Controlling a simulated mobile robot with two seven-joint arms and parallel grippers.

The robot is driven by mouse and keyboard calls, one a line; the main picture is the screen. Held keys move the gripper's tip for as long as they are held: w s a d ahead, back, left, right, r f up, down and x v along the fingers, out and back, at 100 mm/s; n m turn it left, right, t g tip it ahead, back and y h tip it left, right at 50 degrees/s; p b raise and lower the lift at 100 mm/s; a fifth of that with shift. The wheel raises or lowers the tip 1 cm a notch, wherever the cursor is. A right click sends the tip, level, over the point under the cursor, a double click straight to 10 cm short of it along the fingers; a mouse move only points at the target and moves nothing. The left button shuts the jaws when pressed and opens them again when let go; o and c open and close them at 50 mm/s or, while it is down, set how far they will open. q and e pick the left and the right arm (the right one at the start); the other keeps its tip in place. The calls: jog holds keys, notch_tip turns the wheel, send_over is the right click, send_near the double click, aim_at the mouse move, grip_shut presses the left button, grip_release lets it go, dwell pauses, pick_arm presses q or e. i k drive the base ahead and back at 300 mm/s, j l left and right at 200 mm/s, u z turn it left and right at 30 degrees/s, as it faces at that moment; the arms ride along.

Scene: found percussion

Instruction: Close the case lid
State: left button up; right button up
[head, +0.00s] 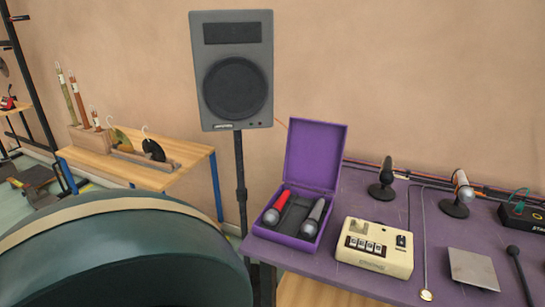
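The purple case (281,237) stands on the left end of the purple table. Its lid (315,156) is open and stands up at the back, leaning slightly backward. Inside the case lie a microphone with a red body (278,204) and a microphone with a grey body (314,216), with dark lining between them. Neither of my grippers is in the head view, so their state is not shown.
A cream box with dials (374,247) sits right of the case. Microphones on stands (382,181) are behind it. A speaker on a pole (233,70) stands left of the lid. A large dark rounded object (120,260) fills the lower left.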

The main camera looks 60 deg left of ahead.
aim_at(315, 151)
jog(key=u, duration=1.5)
jog(key=i+j, duration=0.1)
jog(key=j, duration=0.35)
jog(key=i+j+z, duration=0.1)
jog(key=j, duration=0.4)
